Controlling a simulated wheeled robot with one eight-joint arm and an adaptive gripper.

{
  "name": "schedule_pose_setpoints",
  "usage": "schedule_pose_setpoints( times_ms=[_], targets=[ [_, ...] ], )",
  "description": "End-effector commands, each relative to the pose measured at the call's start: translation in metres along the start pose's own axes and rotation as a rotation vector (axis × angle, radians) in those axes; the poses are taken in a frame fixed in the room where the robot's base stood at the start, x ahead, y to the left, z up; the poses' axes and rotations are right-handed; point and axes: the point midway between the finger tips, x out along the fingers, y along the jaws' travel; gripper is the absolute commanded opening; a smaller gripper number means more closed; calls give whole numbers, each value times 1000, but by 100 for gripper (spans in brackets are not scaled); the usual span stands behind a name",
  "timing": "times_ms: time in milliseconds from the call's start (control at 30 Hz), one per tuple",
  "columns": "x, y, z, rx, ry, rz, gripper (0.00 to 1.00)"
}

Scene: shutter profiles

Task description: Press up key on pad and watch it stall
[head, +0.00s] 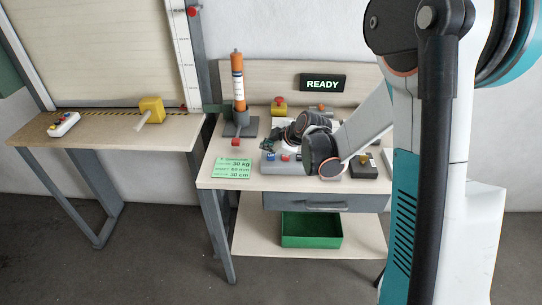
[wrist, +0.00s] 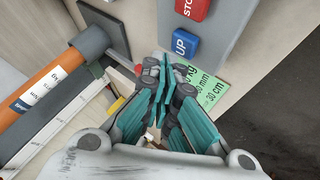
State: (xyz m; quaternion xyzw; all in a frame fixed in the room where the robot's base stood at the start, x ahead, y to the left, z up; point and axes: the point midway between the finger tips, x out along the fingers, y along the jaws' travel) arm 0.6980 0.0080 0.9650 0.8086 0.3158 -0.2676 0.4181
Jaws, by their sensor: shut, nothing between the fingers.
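The grey key pad (head: 292,169) lies near the front of the right-hand bench, partly hidden by my arm. Its blue UP key (wrist: 184,43) and red STOP key (wrist: 193,8) show at the top of the wrist view; the blue key also shows in the head view (head: 270,157). My gripper (wrist: 162,66) is shut and empty, its tips pictured just left of and below the UP key; I cannot tell whether they touch. In the head view my gripper (head: 268,143) is partly hidden, over the bench behind the pad. The display (head: 323,82) reads READY.
An orange tube (head: 238,82) stands upright in a grey holder, left of my gripper. A green card (head: 233,168) lies at the bench front.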

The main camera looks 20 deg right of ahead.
Motion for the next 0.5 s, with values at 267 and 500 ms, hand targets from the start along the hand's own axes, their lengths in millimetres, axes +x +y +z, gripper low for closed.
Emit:
schedule_pose_setpoints(
  times_ms=[267,500],
  targets=[
    [2,-1,1,0,0,0,0],
    [6,-5,5,0,0,0,0]
  ],
)
